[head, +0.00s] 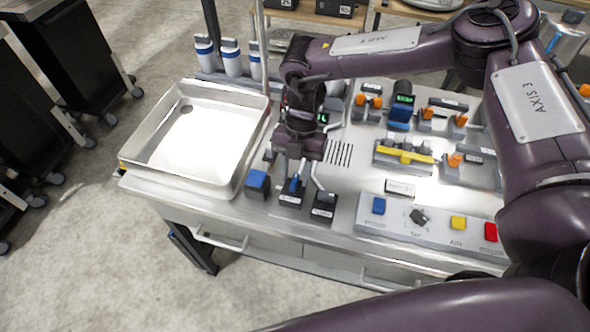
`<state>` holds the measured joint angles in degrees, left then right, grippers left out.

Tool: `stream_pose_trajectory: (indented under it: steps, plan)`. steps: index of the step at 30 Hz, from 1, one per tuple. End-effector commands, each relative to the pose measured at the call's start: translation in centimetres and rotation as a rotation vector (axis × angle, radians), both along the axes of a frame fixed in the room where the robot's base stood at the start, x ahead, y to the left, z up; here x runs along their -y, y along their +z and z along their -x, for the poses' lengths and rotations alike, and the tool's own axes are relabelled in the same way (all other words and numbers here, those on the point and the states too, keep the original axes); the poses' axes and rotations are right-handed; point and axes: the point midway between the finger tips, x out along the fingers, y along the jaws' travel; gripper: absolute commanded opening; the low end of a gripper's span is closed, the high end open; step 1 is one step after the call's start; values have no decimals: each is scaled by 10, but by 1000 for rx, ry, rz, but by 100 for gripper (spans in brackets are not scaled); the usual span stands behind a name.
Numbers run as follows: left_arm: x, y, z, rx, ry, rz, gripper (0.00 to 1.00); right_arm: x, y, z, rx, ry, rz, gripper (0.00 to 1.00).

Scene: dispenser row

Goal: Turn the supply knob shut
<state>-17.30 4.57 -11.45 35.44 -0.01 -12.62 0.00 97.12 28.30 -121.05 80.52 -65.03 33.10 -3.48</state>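A dark rotary knob (419,216) sits on the grey front control panel (376,226), between a blue button and a yellow button. The labels are too small to read, so I cannot tell for sure that it is the supply knob. My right gripper (294,176) points down over the small black switch blocks left of that panel, well to the left of the knob. Its fingertips are close to a blue lever (294,185) on one block. I cannot tell whether they touch it or how far apart they are. My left gripper is out of view.
A metal tray (143,149) fills the left of the bench. A blue button block (257,183) and another black switch (324,206) flank the gripper. Orange-handled valves (456,159) and a yellow bar (404,155) stand behind the panel. A red button (490,232) is at right.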

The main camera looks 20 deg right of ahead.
Motion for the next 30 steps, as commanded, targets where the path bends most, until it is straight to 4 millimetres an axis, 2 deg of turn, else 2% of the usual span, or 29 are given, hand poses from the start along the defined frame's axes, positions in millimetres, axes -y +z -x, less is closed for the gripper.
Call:
stream_pose_trajectory:
  steps: [11, 19, 30]
  plan:
    - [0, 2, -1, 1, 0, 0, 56, -2, -7, 2, 1, 0, 1, 34]
    - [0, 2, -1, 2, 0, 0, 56, -2, -7, 2, 1, 0, 1, 0]
    - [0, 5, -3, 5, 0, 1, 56, -1, -6, 2, 0, -42, -1, 0]
